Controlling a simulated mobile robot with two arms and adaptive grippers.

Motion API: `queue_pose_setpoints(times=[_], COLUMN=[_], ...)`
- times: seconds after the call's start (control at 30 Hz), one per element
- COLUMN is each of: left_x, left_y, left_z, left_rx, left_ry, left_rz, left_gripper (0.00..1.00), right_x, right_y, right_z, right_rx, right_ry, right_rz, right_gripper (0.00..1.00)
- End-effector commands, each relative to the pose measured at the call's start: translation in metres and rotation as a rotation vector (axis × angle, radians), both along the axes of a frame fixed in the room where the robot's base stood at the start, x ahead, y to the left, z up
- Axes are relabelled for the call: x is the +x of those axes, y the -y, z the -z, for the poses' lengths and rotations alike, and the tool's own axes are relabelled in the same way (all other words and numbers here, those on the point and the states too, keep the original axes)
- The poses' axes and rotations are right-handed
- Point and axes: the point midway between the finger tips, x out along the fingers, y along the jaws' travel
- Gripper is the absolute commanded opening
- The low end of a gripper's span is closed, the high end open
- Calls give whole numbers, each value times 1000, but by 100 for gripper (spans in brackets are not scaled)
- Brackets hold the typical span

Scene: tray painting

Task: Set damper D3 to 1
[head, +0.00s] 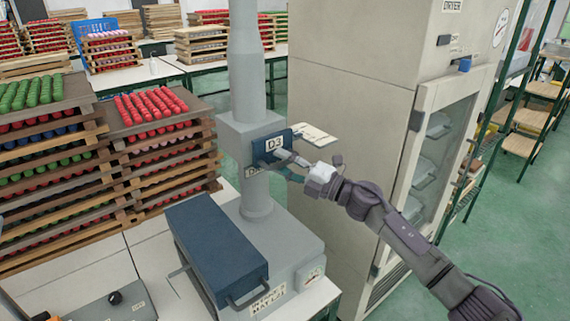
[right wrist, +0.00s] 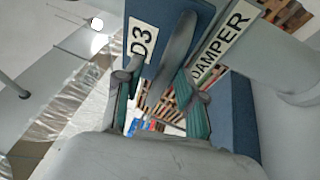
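Damper D3 is a dark blue plate (head: 271,146) with a white D3 label, mounted on the grey vertical duct (head: 246,75). The blue plate also shows in the right wrist view (right wrist: 167,12), with its D3 label and a DAMPER label beside it. A grey lever (right wrist: 174,52) runs across the plate. My right gripper (head: 287,166) is at the plate from the right. In the right wrist view its two fingers (right wrist: 162,95) are apart, with the lever's lower end between them and gaps visible. Contact cannot be told. My left gripper is out of view.
A cream plate (head: 312,136) with small markings juts out right of D3. The cream dryer cabinet (head: 345,130) stands close on the right. Stacked trays of red and green pieces (head: 150,106) stand left. A grey machine with a dark blue lid (head: 215,250) lies below.

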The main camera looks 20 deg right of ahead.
Motion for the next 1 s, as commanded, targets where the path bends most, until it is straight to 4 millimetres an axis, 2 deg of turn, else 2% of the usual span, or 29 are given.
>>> queue_pose_setpoints(times=[0.17,0.63,0.8,1.0], left_x=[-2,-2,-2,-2], left_y=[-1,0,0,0], left_z=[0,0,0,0], left_rx=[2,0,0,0], left_ry=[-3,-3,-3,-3], left_rz=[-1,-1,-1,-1], left_gripper=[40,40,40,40], right_x=[-8,-74,-85,-87], right_y=[8,69,79,81], right_z=[3,20,22,22], right_rx=[-1,-2,0,0], right_ry=[-1,-2,-1,0], right_rz=[0,0,1,0], right_gripper=[39,39,39,39])
